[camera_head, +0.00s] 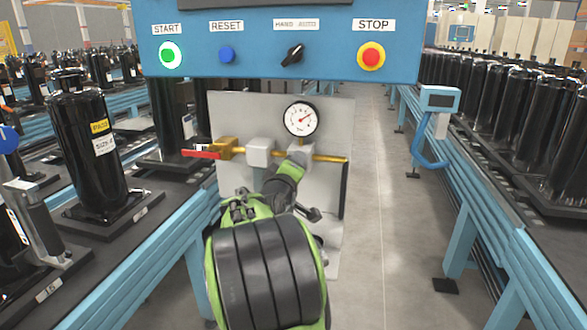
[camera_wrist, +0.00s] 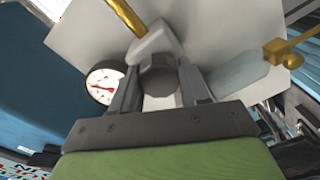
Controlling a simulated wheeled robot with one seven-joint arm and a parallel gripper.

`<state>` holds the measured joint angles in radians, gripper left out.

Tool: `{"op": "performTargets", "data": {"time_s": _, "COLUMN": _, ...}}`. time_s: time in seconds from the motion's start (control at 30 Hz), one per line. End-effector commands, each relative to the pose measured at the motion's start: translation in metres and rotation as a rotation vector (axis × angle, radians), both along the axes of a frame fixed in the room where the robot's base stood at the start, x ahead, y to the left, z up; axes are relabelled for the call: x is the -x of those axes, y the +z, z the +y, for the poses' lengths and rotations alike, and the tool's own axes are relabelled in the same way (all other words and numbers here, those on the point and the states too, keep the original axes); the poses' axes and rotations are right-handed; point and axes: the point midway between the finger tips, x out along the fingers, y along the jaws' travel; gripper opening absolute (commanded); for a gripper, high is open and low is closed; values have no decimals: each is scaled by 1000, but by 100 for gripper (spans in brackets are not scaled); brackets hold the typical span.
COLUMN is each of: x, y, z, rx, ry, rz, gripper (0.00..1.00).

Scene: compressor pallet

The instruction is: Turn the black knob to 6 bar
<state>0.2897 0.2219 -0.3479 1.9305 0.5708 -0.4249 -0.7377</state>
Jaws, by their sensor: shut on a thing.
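The pressure gauge (camera_head: 301,120) is a round white dial with a red needle pointing up and to the right in the head view. Its scale is too small to read. The gauge also shows in the wrist view (camera_wrist: 104,84), at the left. Below it a pale regulator body sits on a brass pipe (camera_head: 330,158). My gripper (camera_head: 295,161) reaches it from the front and hides the knob in the head view. In the wrist view the dark round knob (camera_wrist: 158,76) is between my two fingers, and my gripper is shut on it.
A red-handled valve (camera_head: 203,153) and a pale block (camera_head: 260,152) sit left along the pipe on a grey plate (camera_head: 240,112). A blue control panel (camera_head: 200,30) with buttons and a black selector hangs above. Conveyors with black cylinders flank both sides.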

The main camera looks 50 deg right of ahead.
Motion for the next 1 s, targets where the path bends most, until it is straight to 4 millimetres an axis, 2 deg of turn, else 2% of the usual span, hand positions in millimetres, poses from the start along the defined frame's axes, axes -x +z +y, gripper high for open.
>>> {"op": "performTargets", "data": {"time_s": 0.13, "x": 0, "y": 0, "z": 0, "rx": -1, "ry": -1, "rz": 2, "gripper": 14}}
{"op": "performTargets", "data": {"time_s": 0.17, "x": 0, "y": 0, "z": 0, "rx": -1, "ry": -1, "rz": 2, "gripper": 49}}
{"op": "performTargets", "data": {"time_s": 0.3, "x": 0, "y": 0, "z": 0, "rx": 0, "ry": -1, "rz": 1, "gripper": 69}}
{"op": "performTargets", "data": {"time_s": 0.57, "x": 0, "y": 0, "z": 1, "rx": 0, "ry": -1, "rz": 1, "gripper": 69}}
{"op": "performTargets", "data": {"time_s": 0.67, "x": 3, "y": 1, "z": 9, "rx": -1, "ry": 3, "rz": 0, "gripper": 69}}
{"op": "performTargets", "data": {"time_s": 0.77, "x": 11, "y": 1, "z": 29, "rx": -1, "ry": 6, "rz": 0, "gripper": 69}}
{"op": "performTargets", "data": {"time_s": 1.0, "x": 39, "y": 2, "z": 93, "rx": -1, "ry": 9, "rz": 2, "gripper": 69}}
